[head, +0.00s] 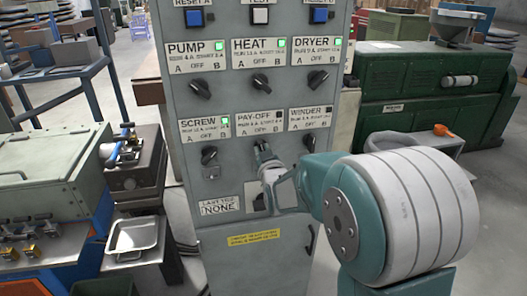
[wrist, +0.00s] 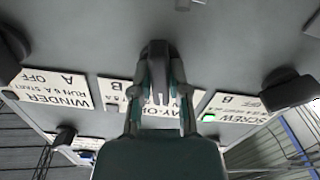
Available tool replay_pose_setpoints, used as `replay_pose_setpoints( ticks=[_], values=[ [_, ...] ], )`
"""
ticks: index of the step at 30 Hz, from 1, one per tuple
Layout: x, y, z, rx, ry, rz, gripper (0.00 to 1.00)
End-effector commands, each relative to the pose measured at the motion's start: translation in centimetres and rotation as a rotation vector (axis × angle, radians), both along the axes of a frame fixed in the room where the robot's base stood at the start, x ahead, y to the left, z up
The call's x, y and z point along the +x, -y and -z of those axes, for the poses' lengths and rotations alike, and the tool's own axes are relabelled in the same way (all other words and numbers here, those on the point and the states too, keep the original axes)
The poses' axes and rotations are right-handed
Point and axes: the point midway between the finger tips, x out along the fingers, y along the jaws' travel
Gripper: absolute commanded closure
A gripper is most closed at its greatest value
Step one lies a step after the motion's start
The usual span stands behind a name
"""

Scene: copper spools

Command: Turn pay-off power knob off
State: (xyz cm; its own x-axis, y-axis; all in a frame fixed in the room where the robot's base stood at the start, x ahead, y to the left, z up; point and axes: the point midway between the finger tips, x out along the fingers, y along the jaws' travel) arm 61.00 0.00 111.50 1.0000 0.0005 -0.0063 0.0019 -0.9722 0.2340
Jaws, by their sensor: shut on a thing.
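The pay-off knob is the dark selector between my fingers in the wrist view (wrist: 157,52). It points roughly straight up and down in that view. My gripper (wrist: 158,78) is shut on it, one finger on each side. In the head view my gripper (head: 266,158) is at the panel just below the PAY-OFF label (head: 258,119) and hides most of the knob. The small lamp (head: 279,115) on that label looks dark. In the wrist view the fingers partly cover the label.
The grey panel (head: 226,185) also carries the SCREW knob (head: 208,155) to the left and the WINDER knob (head: 309,142) to the right, both close by. PUMP (head: 201,89), HEAT (head: 261,84) and DRYER (head: 317,79) knobs sit above. The pump, heat, dryer and screw lamps are green.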

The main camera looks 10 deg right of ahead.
Motion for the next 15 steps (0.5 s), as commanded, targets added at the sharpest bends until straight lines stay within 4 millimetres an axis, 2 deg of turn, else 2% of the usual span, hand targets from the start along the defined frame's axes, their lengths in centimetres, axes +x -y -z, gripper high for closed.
replay_pose_setpoints(
  ticks=[1, 15],
  values=[
    [0.12, -0.25, -0.82, 0.031, 0.02, -0.007, 1.0],
    [0.09, -0.02, -0.93, 0.224, 0.022, -0.006, 1.0]
  ],
)
